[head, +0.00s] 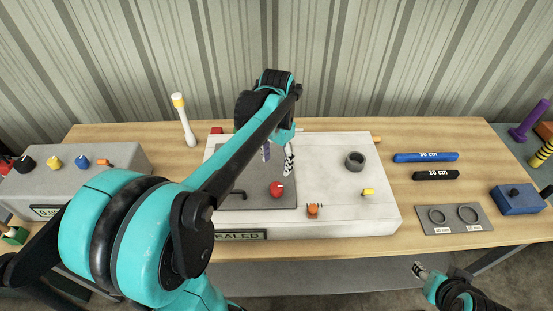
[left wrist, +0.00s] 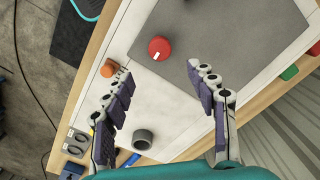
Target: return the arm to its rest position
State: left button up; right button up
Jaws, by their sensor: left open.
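My left arm reaches in from the left across the head view, over the white panel box (head: 340,205) on the wooden table. My left gripper (head: 277,158) hangs above the box's grey plate (head: 235,200), near the red knob (head: 276,189). In the left wrist view my left gripper (left wrist: 165,115) is open, its two fingers wide apart with nothing between them. The red knob (left wrist: 159,48) lies beyond the fingertips, apart from them. My right gripper (head: 425,272) shows at the lower right, in front of the table edge; its jaws are too small to read.
A grey ring (head: 355,161), an orange knob (head: 313,211) and a yellow piece (head: 368,192) are on the box. A white post (head: 184,120) stands behind. Blue (head: 426,157) and black (head: 436,175) bars lie right, near a ring plate (head: 455,226) and blue box (head: 517,199).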

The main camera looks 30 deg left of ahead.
pick_arm(q)
jog(key=shift+r, duration=0.25)
dwell(0.3)
jog(key=s+d+f+n+t+b, duration=0.2)
jog(key=s+d+f+t+b, duration=0.5)
jog(key=s+d+f+b, duration=0.3)
jog(key=shift+s+d+f+b, duration=0.15)
jog(key=shift+s+f+b, duration=0.2)
jog(key=shift+f, duration=1.25)
